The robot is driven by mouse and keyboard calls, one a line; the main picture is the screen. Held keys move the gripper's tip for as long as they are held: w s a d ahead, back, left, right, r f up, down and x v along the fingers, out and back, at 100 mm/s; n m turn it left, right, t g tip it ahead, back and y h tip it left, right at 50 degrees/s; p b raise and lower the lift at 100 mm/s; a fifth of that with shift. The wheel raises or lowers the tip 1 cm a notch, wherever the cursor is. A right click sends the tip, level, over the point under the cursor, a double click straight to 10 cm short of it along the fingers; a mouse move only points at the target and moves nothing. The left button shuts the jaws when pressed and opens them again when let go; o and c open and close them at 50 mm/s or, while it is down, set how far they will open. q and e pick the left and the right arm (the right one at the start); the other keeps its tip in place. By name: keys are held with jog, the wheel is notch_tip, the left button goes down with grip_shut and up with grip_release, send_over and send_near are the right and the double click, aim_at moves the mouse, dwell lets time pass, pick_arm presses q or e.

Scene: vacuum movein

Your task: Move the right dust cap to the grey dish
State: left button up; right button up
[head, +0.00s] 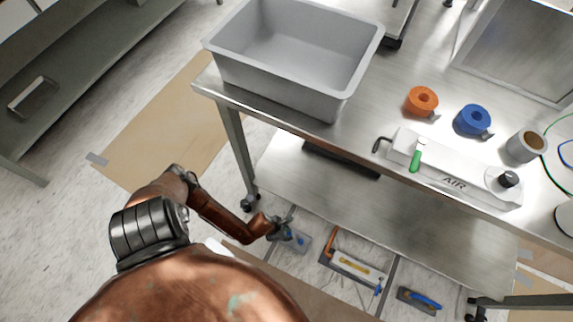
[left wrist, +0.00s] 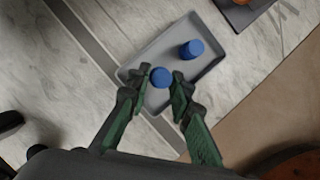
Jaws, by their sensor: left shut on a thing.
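The grey dish (head: 304,249) is a small shallow tray on the floor, below the front of the steel table. It also shows in the left wrist view (left wrist: 208,71). One blue dust cap (left wrist: 192,49) sits in its far part. My left gripper (head: 282,230) is over the near part of the dish, shut on another blue dust cap (left wrist: 160,77) between its fingertips. In the wrist view the held cap overlaps the dish; whether it touches the dish floor I cannot tell. My right gripper is out of view.
A tray (head: 336,264) with orange, yellow and blue items lies right of the dish, and a dark pad with a blue tool (head: 424,299) beyond it. The steel table (head: 370,107) carries a grey bin (head: 275,82), orange and blue rolls and a white AIR unit (head: 440,170).

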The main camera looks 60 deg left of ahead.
pick_arm(q)
jog(key=shift+s+f, duration=0.1)
jog(key=shift+f, duration=0.3)
jog(key=shift+f+b, duration=0.25)
jog(key=shift+b, duration=0.05)
dwell(0.7)
jog(key=shift+f, duration=0.35)
jog(key=o, duration=0.8)
jog(key=shift+o, duration=0.5)
